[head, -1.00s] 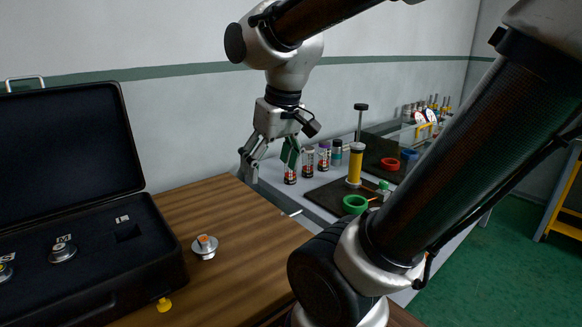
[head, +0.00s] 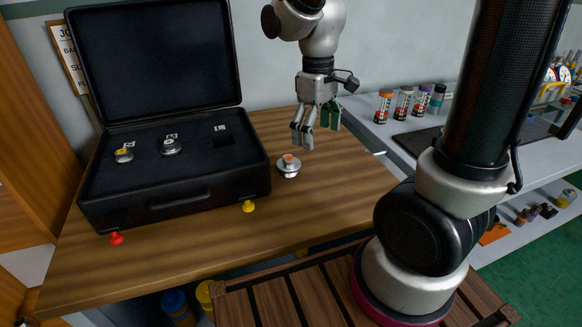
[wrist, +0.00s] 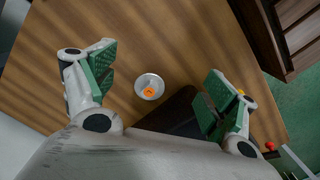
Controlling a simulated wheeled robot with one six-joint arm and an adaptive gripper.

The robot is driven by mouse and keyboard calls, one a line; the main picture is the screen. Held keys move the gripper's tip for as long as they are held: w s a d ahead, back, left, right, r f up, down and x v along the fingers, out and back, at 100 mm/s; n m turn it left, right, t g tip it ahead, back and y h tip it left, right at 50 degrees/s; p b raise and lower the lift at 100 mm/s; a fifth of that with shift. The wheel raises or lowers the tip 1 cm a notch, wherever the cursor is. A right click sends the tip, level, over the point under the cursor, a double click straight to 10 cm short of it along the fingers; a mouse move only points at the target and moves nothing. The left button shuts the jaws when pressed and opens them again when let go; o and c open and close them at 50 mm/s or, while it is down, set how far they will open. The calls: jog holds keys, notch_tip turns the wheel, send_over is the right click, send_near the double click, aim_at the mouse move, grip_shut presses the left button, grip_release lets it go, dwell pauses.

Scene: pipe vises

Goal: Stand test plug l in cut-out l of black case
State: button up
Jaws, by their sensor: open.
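Test plug L, a small silver disc-based plug with an orange top (head: 289,165), stands on the wooden table to the right of the black case. It also shows in the wrist view (wrist: 149,87), between my open fingers and well beyond them. The black case (head: 180,200) lies open with its lid up. Cut-out L (head: 222,140) is an empty dark square at the right of its foam, below a label L. My gripper (head: 316,140) is open and empty, pointing down above the table, a little right of and higher than the plug. Nothing hides the plug.
Two other plugs sit in the case, one with a yellow top (head: 124,155) and one silver (head: 171,147). Several jars (head: 403,102) stand on the grey bench at right. The table right of the plug is clear.

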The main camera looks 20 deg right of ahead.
aim_at(289, 158)
jog(key=w+a+f+n, duration=0.3)
jog(key=w+f, duration=0.1)
jog(key=shift+a+f, duration=0.1)
jog(key=shift+a, duration=0.25)
jog(key=w+n, duration=0.1)
jog(key=w+a+n, duration=0.1)
jog(key=w+n, duration=0.1)
jog(key=shift+a+t, duration=0.15)
jog(key=shift+t, duration=0.15)
jog(key=shift+w+a+n, duration=0.1)
jog(key=shift+w+n, duration=0.1)
jog(key=shift+n, duration=0.4)
jog(key=f, duration=0.6)
jog(key=shift+s+d+f, duration=0.25)
jog(key=shift+s+d, duration=0.1)
jog(key=shift+f, duration=0.55)
jog(key=c, duration=1.4)
jog(key=shift+r, duration=0.1)
